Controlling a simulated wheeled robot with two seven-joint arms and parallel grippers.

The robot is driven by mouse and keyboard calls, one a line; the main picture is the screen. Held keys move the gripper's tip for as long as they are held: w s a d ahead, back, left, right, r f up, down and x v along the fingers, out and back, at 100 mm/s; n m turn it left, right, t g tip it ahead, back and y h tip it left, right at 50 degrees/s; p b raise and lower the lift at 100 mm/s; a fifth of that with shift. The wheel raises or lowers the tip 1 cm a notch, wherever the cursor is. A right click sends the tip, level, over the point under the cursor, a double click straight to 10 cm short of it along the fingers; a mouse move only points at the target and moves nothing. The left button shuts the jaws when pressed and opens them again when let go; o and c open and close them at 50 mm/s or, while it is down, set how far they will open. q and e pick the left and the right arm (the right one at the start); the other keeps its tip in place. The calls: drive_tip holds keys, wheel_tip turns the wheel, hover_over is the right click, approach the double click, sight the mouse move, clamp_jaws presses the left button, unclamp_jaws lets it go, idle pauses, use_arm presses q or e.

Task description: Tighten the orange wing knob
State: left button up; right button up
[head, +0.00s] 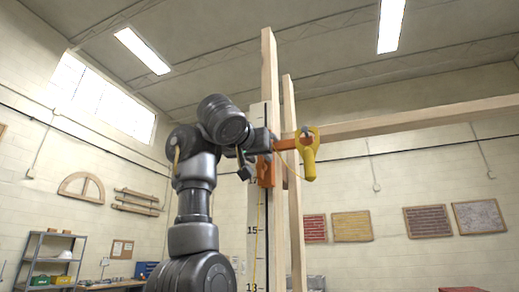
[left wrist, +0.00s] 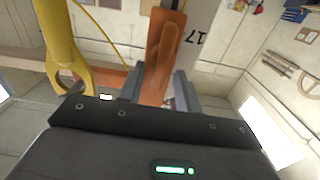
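An orange slide (head: 265,172) sits on the tall white measuring staff beside the wooden post, with an orange bar reaching right to a yellow holder (head: 308,155). In the left wrist view the orange wing knob (left wrist: 165,45) shows as a long raised wing on the orange part, pointing toward my left gripper (left wrist: 158,92). The gripper's two fingers stand apart, one on each side of the orange part, with a gap at the right finger. In the head view the left gripper (head: 262,143) is at the staff, just above the slide, and partly hides the knob. My right gripper does not show.
The numbered white staff (head: 252,230) and wooden posts (head: 271,90) stand close beside the arm. A long wooden beam (head: 420,118) runs right behind the yellow holder. A shelf (head: 50,255) stands far left. Open air lies left of the arm.

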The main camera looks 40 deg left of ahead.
sight(269, 164)
use_arm(q)
drive_tip(key=shift+w+f, duration=0.1)
drive_tip(key=shift+w, duration=0.3)
drive_tip(key=shift+s, duration=0.1)
clamp_jaws()
drive_tip(key=shift+m, duration=0.3)
drive_tip(key=shift+d+f+m+b, duration=0.1)
drive_tip(key=shift+d+m+b, duration=0.2)
drive_tip(key=shift+m+b, duration=0.7)
drive_tip(key=m+b, duration=0.1)
drive_tip(key=m, duration=0.4)
drive_tip(key=d+f+m+b, duration=0.1)
drive_tip(key=m, duration=0.4)
drive_tip(key=f+m+b, duration=0.1)
drive_tip(key=m, duration=0.4)
drive_tip(key=shift+w+d, duration=0.25)
drive_tip(key=shift+w, duration=0.1)
unclamp_jaws()
